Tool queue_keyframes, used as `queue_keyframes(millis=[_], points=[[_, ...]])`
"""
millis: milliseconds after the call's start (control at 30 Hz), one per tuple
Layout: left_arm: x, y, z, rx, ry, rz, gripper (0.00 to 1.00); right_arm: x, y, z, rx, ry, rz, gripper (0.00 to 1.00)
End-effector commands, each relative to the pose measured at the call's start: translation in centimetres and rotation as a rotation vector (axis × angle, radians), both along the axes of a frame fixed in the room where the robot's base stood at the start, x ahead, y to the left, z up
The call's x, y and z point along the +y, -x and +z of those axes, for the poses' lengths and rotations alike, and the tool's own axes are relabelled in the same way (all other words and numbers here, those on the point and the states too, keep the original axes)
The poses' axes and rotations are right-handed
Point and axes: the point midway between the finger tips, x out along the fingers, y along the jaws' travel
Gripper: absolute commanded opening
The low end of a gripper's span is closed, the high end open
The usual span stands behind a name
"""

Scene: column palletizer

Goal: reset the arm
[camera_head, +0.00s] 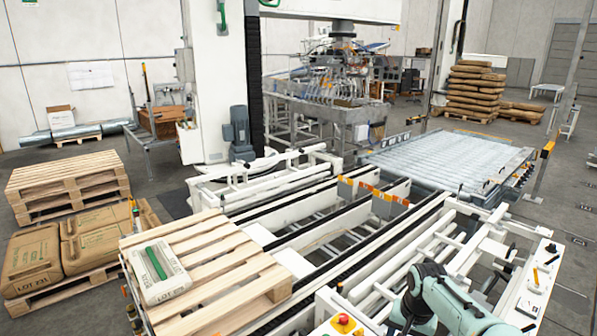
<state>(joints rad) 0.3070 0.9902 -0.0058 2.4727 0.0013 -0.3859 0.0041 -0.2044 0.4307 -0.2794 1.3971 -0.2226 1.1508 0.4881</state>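Part of my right arm, pale grey and teal, shows at the bottom right of the head view, bent in front of the conveyor frame. Its gripper is not visible; the lower part of the arm runs out of the picture. My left arm and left gripper are not in view.
A wooden pallet (222,262) at the front left bears a white sack (172,284) with a green stripe. Brown sacks (32,262) and stacked pallets (66,184) stand further left. A roller conveyor (450,160) lies behind. A red emergency button (343,320) sits at the front edge.

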Motion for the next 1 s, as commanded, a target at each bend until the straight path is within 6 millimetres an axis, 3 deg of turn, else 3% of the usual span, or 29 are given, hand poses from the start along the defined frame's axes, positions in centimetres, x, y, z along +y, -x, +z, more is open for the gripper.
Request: queue_keyframes(millis=[33, 167, 267, 367, 500, 633, 800, 900, 1000], points=[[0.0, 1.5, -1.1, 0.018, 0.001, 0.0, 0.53, 0.4, 1.2, -5.2, 0.044, -0.011, 0.023, 0.59], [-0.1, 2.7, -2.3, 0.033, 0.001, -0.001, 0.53, 1.8, 3.2, -14.2, 0.073, -0.051, 0.082, 0.59], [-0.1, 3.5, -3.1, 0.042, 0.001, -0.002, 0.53, 3.0, 5.9, -21.1, 0.094, -0.092, 0.119, 0.59], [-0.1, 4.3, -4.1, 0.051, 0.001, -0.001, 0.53, 4.4, 9.7, -27.7, 0.115, -0.135, 0.146, 0.59], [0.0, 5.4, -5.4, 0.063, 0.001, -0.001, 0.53, 6.5, 16.6, -35.8, 0.139, -0.199, 0.166, 0.59], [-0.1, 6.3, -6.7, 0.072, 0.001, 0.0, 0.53, 8.7, 24.1, -41.3, 0.157, -0.251, 0.168, 0.59], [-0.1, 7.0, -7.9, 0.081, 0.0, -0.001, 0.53, 11.0, 32.3, -44.4, 0.168, -0.293, 0.157, 0.59], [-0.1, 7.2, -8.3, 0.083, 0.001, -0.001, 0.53, 11.8, 35.0, -44.9, 0.168, -0.303, 0.152, 0.59], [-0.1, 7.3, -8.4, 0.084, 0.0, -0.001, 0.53, 12.2, 36.1, -44.9, 0.164, -0.306, 0.152, 0.59]])
